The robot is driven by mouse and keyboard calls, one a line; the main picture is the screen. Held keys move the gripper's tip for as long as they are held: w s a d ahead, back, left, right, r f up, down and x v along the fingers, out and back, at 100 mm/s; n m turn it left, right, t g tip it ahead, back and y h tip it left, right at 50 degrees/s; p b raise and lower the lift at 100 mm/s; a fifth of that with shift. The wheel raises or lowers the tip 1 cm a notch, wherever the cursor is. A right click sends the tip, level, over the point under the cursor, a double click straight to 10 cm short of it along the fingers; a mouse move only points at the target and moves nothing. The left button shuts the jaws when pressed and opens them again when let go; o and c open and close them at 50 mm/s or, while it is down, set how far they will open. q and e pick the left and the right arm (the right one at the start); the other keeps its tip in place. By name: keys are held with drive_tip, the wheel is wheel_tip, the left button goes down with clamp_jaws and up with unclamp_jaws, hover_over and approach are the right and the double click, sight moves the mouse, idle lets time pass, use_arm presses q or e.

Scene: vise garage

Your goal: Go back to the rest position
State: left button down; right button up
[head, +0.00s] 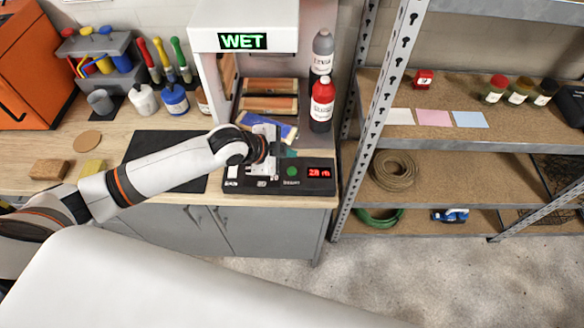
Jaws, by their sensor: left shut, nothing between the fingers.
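My left arm comes in from the left across the workbench. My left gripper (276,152) is at the front right of the bench, over a black device (305,187) with a green button and a red lit display. The gripper is shut and I see nothing held in it. Its fingertips are small and partly hidden, so I cannot tell whether they touch the device. My right gripper is not in view.
A white cabinet (243,14) with a green "WET" sign stands behind the gripper. Red (322,102) and grey (323,50) bottles stand to its right. A metal shelf (383,115) rises right of the bench. A black mat (165,148) lies under my forearm. Floor (400,275) in front is clear.

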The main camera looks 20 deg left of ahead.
use_arm(q)
drive_tip(key=shift+d, duration=0.1)
idle(0.4)
drive_tip(key=s+d+n+g+y, duration=0.1)
drive_tip(key=s+d+n+y, duration=0.15)
drive_tip(key=s+n, duration=0.85)
drive_tip(key=s+a+f+n+g+y, duration=0.1)
drive_tip(key=s+a+n, duration=0.1)
drive_tip(key=s+a, duration=0.35)
drive_tip(key=s+a+f+n+g+y, duration=0.1)
drive_tip(key=s+a+n+g+y, duration=0.1)
drive_tip(key=s, duration=0.6)
wheel_tip(320, 180, down, 29)
drive_tip(key=g+b, duration=0.1)
drive_tip(key=b, duration=0.4)
drive_tip(key=s+a+f+b, duration=0.1)
drive_tip(key=s+f+b, duration=0.1)
drive_tip(key=s+f, duration=0.7)
drive_tip(key=s+a+f+g+b, duration=0.1)
drive_tip(key=s+a+f+b, duration=0.1)
drive_tip(key=s+f, duration=0.6)
wheel_tip(320, 180, down, 5)
drive_tip(key=shift+s+f+m, duration=0.1)
drive_tip(key=shift+s+m, duration=0.3)
